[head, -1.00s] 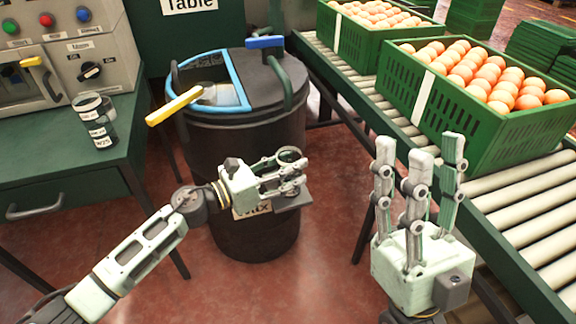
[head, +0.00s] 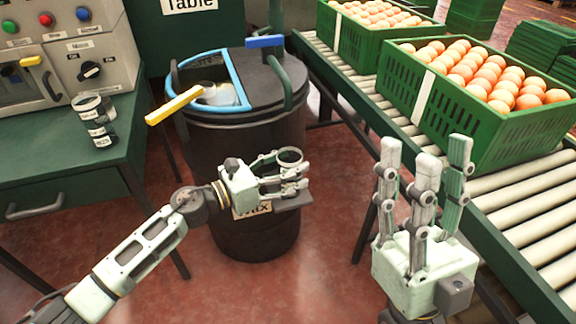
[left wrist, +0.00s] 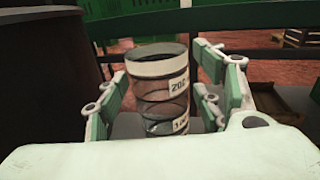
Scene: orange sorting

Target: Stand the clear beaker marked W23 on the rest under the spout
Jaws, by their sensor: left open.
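A clear beaker (head: 290,155) stands upright between the fingers of my left gripper (head: 291,174), in front of the drum, at the dark rest (head: 300,201). In the left wrist view the beaker (left wrist: 162,88) shows a white rim band and labels, one starting "202"; no W23 is readable there. My left gripper (left wrist: 162,95) is open, with fingers on both sides of the beaker. The spout is not clearly visible, and the beaker's base is hidden. My right gripper (head: 427,155) is open and empty, fingers pointing up, by the conveyor.
More clear labelled beakers (head: 97,122) stand on the green table (head: 60,150) at left, before a control box (head: 100,50). Green crates of orange fruit (head: 440,90) sit on the roller conveyor (head: 540,200) at right.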

